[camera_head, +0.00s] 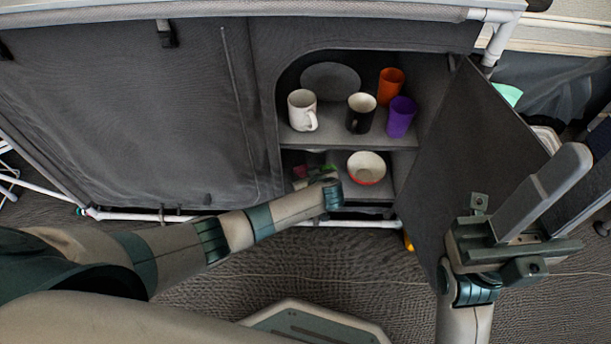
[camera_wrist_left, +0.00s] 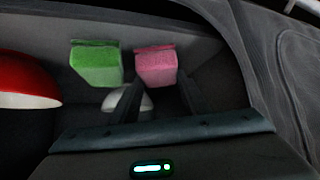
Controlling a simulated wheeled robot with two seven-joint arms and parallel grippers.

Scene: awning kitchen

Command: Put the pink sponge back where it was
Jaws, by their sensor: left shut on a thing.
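The pink sponge (camera_wrist_left: 156,66) is between the fingertips of my left gripper (camera_wrist_left: 158,88) in the left wrist view, and the gripper is shut on it. The green sponge (camera_wrist_left: 96,65) stands beside it to the left, a small gap apart. In the head view my left gripper (camera_head: 322,180) reaches into the lower shelf of the open cabinet, where the sponges are small and partly hidden. Whether the pink sponge touches the shelf is unclear. My right gripper (camera_head: 540,205) is by the open cabinet door; its jaw opening is unclear.
A red and white bowl (camera_head: 366,169) is on the lower shelf, close right of my left gripper. A white rounded object (camera_wrist_left: 128,100) shows partly behind a finger. Above are a white mug (camera_head: 302,110), black mug (camera_head: 361,112), orange cup (camera_head: 390,86) and purple cup (camera_head: 400,117). The door (camera_head: 478,140) stands open.

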